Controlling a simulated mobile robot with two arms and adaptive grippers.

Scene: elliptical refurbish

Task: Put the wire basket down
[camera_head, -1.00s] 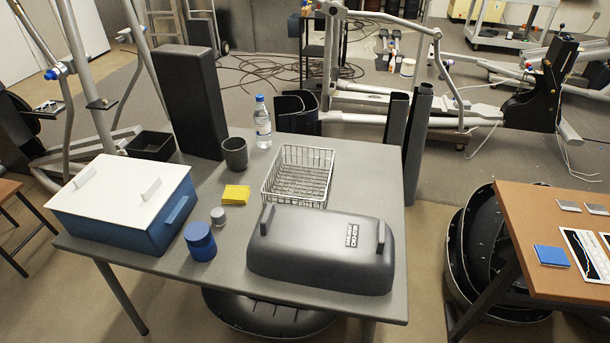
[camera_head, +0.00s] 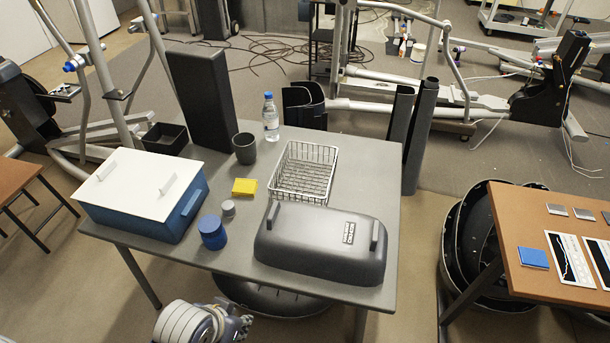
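The wire basket (camera_head: 330,177) is a silver, open rectangular basket. My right gripper is not in view.
A blue box with a white lid (camera_head: 130,180), blue jar (camera_head: 212,232), grey small jar (camera_head: 228,208), yellow block (camera_head: 244,187), dark cup (camera_head: 244,148), water bottle (camera_head: 270,118), black tray (camera_head: 165,139) and tall black block (camera_head: 200,98) share the table. The table's right side is clear.

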